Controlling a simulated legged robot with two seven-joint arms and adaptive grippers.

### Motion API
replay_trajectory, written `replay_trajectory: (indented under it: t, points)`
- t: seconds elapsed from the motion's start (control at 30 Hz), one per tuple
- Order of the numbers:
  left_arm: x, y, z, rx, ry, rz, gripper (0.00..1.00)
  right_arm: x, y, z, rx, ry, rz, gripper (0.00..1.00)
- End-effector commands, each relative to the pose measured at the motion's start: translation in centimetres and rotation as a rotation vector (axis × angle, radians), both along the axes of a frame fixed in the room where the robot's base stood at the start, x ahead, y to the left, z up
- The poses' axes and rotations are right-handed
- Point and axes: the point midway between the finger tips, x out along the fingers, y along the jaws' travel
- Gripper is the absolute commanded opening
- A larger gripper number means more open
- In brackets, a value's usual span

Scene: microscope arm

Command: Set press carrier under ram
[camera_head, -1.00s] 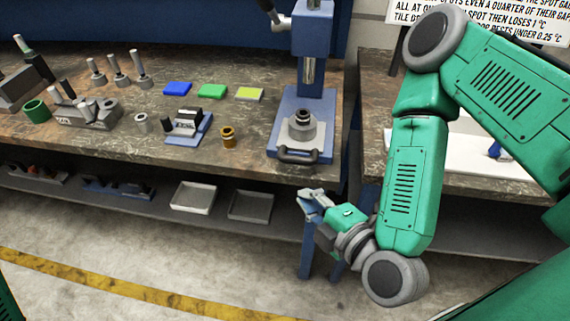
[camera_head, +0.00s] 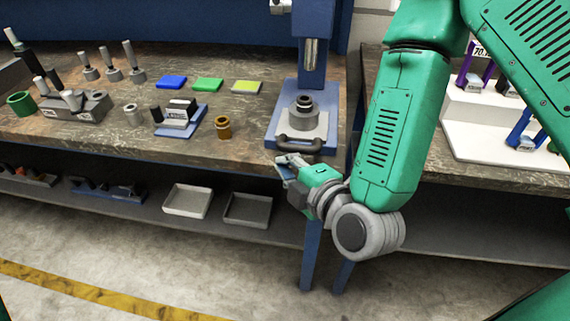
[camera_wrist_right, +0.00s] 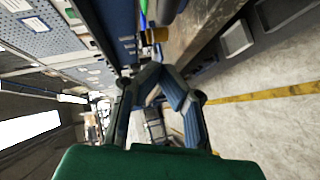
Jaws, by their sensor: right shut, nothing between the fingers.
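The blue press (camera_head: 315,22) stands at the right end of the bench, with its silver ram (camera_head: 310,52) pointing down. The carrier (camera_head: 307,125) is a grey plate on the press's blue base. It holds a grey seat with a dark ring and has a dark handle (camera_head: 300,145) at its front edge. The carrier sits forward of the ram. My right gripper (camera_head: 283,163) is shut and empty, just below and in front of the handle, apart from it as far as I can tell. It also shows in the right wrist view (camera_wrist_right: 153,74). My left gripper is out of view.
Blue (camera_head: 172,82), green (camera_head: 208,84) and yellow (camera_head: 247,87) pads lie left of the press. A brass piece (camera_head: 223,127) and a blue fixture (camera_head: 183,121) stand nearer the front. Trays (camera_head: 247,209) lie on the lower shelf. A second bench is at right.

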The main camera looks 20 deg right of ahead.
Motion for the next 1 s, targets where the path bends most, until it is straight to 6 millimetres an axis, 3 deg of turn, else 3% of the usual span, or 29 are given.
replay_trajectory:
  t: [0.1, 0.3, 0.83, 1.0]
  points:
    - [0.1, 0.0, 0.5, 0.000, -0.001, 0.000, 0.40, 2.3, -0.3, -0.5, 0.001, -0.001, -0.009, 0.00]
    - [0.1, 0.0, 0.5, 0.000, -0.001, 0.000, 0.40, 4.1, -1.6, -1.3, 0.000, -0.001, -0.005, 0.00]
    - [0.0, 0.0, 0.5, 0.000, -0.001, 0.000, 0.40, 4.9, -2.1, -1.6, -0.003, -0.002, -0.002, 0.00]
    - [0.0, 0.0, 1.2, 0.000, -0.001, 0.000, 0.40, 8.0, -3.9, -1.4, -0.007, -0.009, -0.001, 0.00]
